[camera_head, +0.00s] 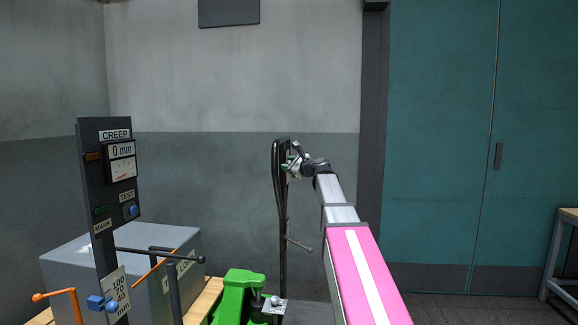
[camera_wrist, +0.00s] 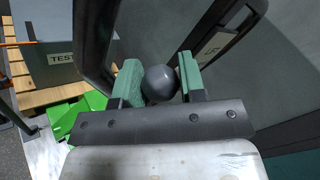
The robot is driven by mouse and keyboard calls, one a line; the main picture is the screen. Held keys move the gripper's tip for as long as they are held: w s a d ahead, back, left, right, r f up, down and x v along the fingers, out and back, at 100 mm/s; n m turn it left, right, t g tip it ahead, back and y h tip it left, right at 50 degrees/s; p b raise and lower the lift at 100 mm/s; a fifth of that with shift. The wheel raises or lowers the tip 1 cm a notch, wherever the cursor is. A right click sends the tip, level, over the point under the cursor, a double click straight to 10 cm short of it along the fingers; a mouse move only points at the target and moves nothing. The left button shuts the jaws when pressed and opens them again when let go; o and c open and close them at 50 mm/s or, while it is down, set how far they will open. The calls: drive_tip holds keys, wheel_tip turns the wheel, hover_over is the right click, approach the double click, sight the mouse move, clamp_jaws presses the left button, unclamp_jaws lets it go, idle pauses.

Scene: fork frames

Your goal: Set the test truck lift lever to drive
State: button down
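The test truck shows as a green body (camera_head: 240,296) with a tall dark handle (camera_head: 283,240) whose top forms a loop. The dark frame of the handle also shows in the wrist view (camera_wrist: 88,45). My gripper (camera_head: 291,166) is at the handle's top in the head view; its fingers are small there. In the wrist view, my gripper (camera_wrist: 162,83) has its two green pads on either side of a dark round knob (camera_wrist: 160,84).
A grey TEST LOAD box (camera_head: 75,262) stands on a wooden pallet (camera_head: 205,300) at left. A dark CREEP test panel (camera_head: 92,170) with gauge, buttons and orange levers stands before it. Teal doors (camera_head: 440,130) are at right, and a bench (camera_head: 563,250) stands at the right edge.

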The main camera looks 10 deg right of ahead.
drive_tip(key=shift+s+a+f+n+t+y, duration=0.1)
drive_tip(key=shift+s+f+n+t+y, duration=0.15)
drive_tip(key=shift+f+n, duration=0.3)
drive_tip(key=shift+s+a+f+n+t+y, duration=0.15)
drive_tip(key=shift+f+n+t, duration=0.1)
drive_tip(key=shift+f+n, duration=0.3)
drive_tip(key=shift+d, duration=0.1)
drive_tip(key=c, duration=1)
unclamp_jaws()
drive_tip(key=v, duration=1)
drive_tip(key=shift+s+d, duration=0.2)
drive_tip(key=shift+s, duration=0.15)
drive_tip(key=shift+f, duration=0.1)
